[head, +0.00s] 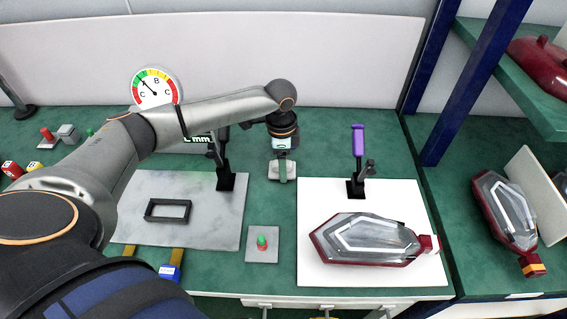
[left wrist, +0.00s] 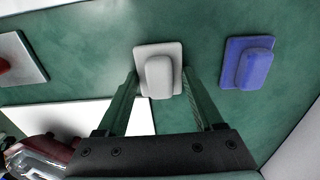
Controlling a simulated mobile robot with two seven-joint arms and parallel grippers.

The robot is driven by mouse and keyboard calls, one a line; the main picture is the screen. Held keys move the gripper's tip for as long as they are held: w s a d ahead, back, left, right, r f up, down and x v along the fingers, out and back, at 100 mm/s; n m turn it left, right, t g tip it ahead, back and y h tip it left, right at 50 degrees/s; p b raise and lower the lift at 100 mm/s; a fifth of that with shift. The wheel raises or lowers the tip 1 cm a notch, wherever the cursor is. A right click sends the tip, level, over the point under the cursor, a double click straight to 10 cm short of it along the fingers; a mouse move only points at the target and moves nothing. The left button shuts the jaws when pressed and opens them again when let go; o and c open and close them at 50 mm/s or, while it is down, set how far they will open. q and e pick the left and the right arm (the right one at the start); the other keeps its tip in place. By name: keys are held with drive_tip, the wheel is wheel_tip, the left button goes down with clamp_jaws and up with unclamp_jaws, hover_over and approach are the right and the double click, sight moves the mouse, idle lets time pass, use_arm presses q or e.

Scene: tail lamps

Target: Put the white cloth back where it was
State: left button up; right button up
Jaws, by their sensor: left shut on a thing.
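The white cloth (head: 274,173) is a small pale pad with a raised middle, at the back of the green bench, left of the white mat. In the left wrist view the white cloth (left wrist: 158,72) lies between my fingertips. My left gripper (head: 283,168) points down and is shut on the cloth's raised part. The cloth looks to be at or just above the bench top; I cannot tell which. A similar blue pad (left wrist: 248,63) lies beside it in the left wrist view and is hidden behind my arm in the head view. My right gripper is not in view.
A red-and-clear tail lamp (head: 365,240) lies on the white mat (head: 320,195). A black stand with a purple-handled clamp (head: 357,145) rises behind it. A red-and-green button plate (head: 262,255) lies in front. A grey plate (head: 215,225) with a black frame is at left.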

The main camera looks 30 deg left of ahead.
use_arm(q)
drive_tip(key=o, duration=1.3)
drive_tip(key=shift+f, duration=0.1)
wheel_tip(320, 180, up, 12)
drive_tip(key=p, duration=0.1)
drive_tip(key=shift+s, duration=0.15)
drive_tip(key=shift+a, duration=0.1)
